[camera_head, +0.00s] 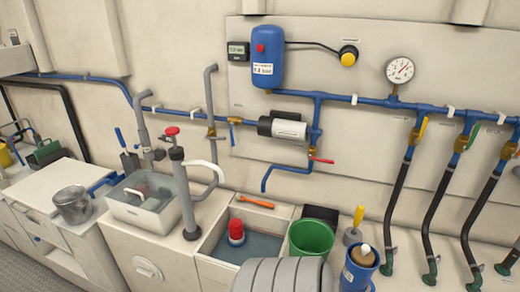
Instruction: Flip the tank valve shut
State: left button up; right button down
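Several lever valves show on the blue pipework, and I cannot tell which is the tank valve. A red-lever valve (320,160) sits under the pump (283,128), its lever pointing right, roughly across the vertical pipe. A blue-lever valve (232,132) is left of the pump, its lever hanging down. A yellow-lever valve (421,128) and a green-lever valve (472,136) stand on the black hose drops at right, levers roughly along the drops. A further brass valve (510,148) is at the right edge.
A blue pressure tank (268,58) and gauge (399,70) are on the wall. Wall space around the red lever is clear.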

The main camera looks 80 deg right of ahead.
aim_at(231, 125)
jog(key=k, duration=0.5)
jog(key=z, duration=0.8)
